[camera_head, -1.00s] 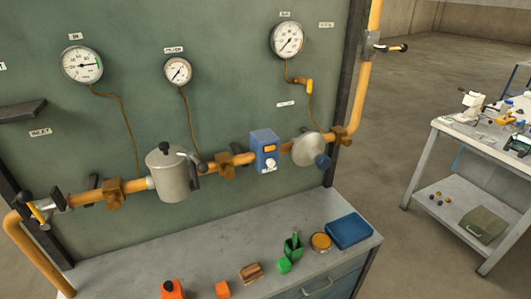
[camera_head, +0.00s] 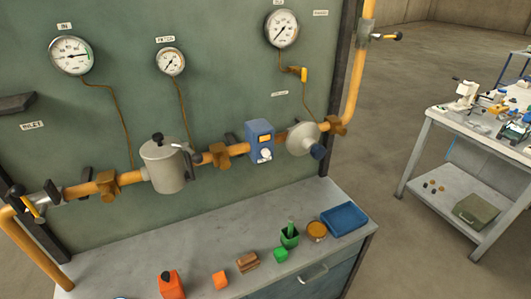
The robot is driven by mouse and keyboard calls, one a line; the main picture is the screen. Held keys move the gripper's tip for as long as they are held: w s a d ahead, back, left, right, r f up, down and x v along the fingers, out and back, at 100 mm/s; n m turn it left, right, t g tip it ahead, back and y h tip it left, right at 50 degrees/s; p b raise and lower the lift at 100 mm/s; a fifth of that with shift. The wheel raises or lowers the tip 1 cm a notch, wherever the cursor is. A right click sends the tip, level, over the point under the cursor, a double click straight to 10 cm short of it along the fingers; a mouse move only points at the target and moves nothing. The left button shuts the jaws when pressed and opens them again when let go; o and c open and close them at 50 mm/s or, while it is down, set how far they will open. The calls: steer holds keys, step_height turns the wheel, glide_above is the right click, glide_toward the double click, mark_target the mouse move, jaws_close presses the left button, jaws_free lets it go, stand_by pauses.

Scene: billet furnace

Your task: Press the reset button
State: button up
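A blue box-shaped device (camera_head: 260,142) sits on the orange pipe in the middle of the head view. It has a small yellow display (camera_head: 264,140) and a round white knob or button (camera_head: 265,155) low on its front. I cannot tell whether this white part is the reset button; no label for it is readable. My gripper is not in view.
An orange pipe (camera_head: 212,157) carries a grey canister (camera_head: 164,166) and a grey regulator (camera_head: 303,139). Gauges hang on the green panel (camera_head: 110,117). Below, a grey bench (camera_head: 205,250) holds a blue tray (camera_head: 344,219) and several small objects. Floor is clear toward the right table (camera_head: 450,120).

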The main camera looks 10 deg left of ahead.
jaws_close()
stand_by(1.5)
